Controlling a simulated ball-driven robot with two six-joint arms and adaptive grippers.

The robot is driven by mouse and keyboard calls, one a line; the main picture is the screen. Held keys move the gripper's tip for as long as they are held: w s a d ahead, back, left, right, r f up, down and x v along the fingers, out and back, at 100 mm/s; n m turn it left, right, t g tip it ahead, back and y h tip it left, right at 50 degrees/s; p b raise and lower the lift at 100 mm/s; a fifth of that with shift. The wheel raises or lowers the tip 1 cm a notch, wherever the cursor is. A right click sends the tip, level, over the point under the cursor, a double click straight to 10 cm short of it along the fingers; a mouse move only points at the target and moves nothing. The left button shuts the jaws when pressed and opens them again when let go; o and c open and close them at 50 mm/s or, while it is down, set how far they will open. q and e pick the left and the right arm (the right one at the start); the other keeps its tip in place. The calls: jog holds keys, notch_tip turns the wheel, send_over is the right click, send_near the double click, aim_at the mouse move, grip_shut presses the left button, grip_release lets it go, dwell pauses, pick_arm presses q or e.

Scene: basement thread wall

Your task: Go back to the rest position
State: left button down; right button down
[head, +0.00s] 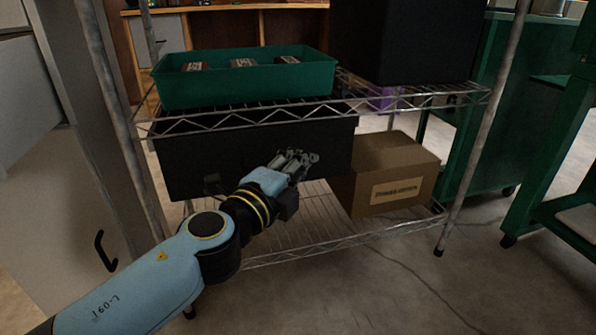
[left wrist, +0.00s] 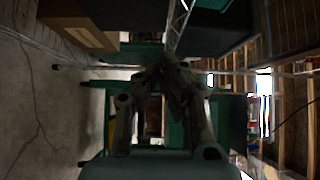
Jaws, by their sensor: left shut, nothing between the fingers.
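My left gripper (head: 298,160) is in front of the wire shelf rack, level with the gap between its two visible shelves. It is shut and empty. In the left wrist view the fingers of my left gripper (left wrist: 165,68) come together at the tips with nothing between them. Behind the gripper in the head view is a black bin (head: 240,150) on the lower shelf; the gripper hides part of it. I cannot tell whether they touch. My right gripper is in neither view.
A green tray (head: 245,88) with several small items sits on the upper shelf beside a black box (head: 400,40). A labelled cardboard box (head: 395,165) stands on the lower shelf. The wire rack (head: 470,130) has upright posts. Green cart frames (head: 560,150) stand right. Floor in front is open.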

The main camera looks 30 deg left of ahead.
pick_arm(q)
jog(key=shift+s, duration=0.55)
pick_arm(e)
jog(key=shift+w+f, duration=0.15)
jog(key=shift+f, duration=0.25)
